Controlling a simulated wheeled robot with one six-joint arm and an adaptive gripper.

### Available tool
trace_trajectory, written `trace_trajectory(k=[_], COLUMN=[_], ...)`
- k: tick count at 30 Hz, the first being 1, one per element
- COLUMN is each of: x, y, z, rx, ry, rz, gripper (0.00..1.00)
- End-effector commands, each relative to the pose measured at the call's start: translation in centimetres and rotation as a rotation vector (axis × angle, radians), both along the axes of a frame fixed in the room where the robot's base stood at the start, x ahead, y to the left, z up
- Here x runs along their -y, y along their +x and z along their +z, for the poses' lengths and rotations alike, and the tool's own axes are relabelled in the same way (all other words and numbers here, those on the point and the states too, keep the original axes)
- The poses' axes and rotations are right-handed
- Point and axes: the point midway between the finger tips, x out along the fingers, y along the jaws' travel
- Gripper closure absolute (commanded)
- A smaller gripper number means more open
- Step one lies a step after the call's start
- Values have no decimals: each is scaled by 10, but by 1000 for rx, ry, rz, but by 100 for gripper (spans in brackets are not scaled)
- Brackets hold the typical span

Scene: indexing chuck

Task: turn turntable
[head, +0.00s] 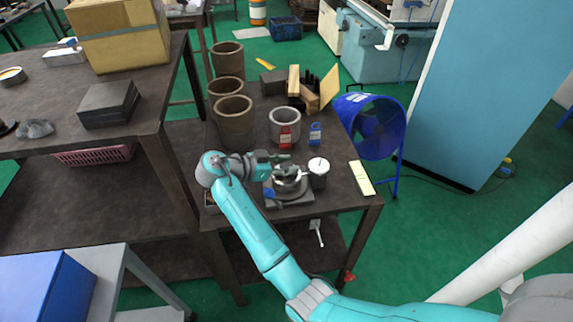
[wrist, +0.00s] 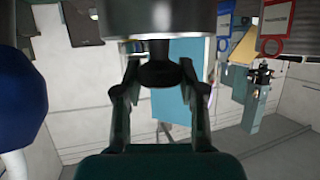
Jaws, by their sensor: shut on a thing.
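The turntable (head: 290,183) is a round grey metal chuck on a flat grey base, near the front of the dark table. A blue part (head: 269,195) shows at its left front. My gripper (head: 281,160) comes in from the left, over the back left of the turntable. In the wrist view, the two fingers (wrist: 160,68) close around a dark rounded knob (wrist: 160,74) just under a wide metal cylinder (wrist: 160,18). The finger contact is dim and partly hidden, and I cannot tell how the knob joins the turntable.
A grey ring-shaped cylinder (head: 285,122), a red tag (head: 285,138) and a blue tag (head: 316,133) stand behind. Brown cylinders (head: 233,120) stand back left. A pale yellow strip (head: 362,179) lies at the right edge.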

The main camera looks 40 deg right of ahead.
Motion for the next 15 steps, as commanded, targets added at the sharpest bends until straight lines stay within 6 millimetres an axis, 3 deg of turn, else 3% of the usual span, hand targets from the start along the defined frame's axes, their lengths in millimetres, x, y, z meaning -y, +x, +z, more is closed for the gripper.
trace_trajectory(k=[15], x=[0], y=[-1], z=[-3], rx=[-5], ry=[4], rz=[-52], gripper=[95])
